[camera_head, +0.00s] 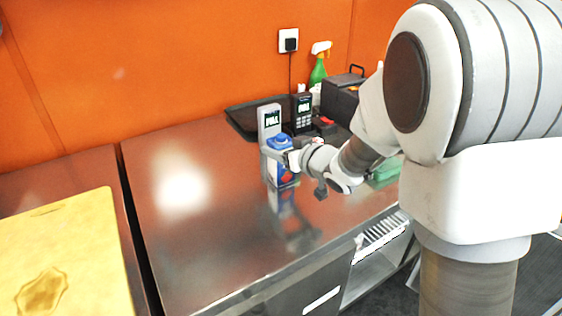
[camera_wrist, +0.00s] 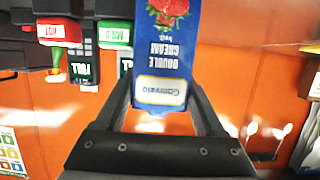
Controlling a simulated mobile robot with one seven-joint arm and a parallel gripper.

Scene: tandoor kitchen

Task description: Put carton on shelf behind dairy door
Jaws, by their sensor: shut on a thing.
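The carton (camera_head: 281,172) is a small blue and white box with a blue top. In the wrist view the carton (camera_wrist: 163,55) shows a strawberry picture and the words "double cream". My gripper (camera_head: 284,158) is shut on it, with the fingers (camera_wrist: 160,98) on either side. The carton is upright at the counter (camera_head: 200,215); I cannot tell whether its base touches the surface. Below the counter's front edge is an open white compartment with a slatted rack (camera_head: 380,232). I cannot tell from these views whether it is the dairy shelf, and no dairy label is readable.
A green spray bottle (camera_head: 318,72) and a black box (camera_head: 341,100) are at the back. A yellow board (camera_head: 75,250) lies at left. The counter's middle is clear.

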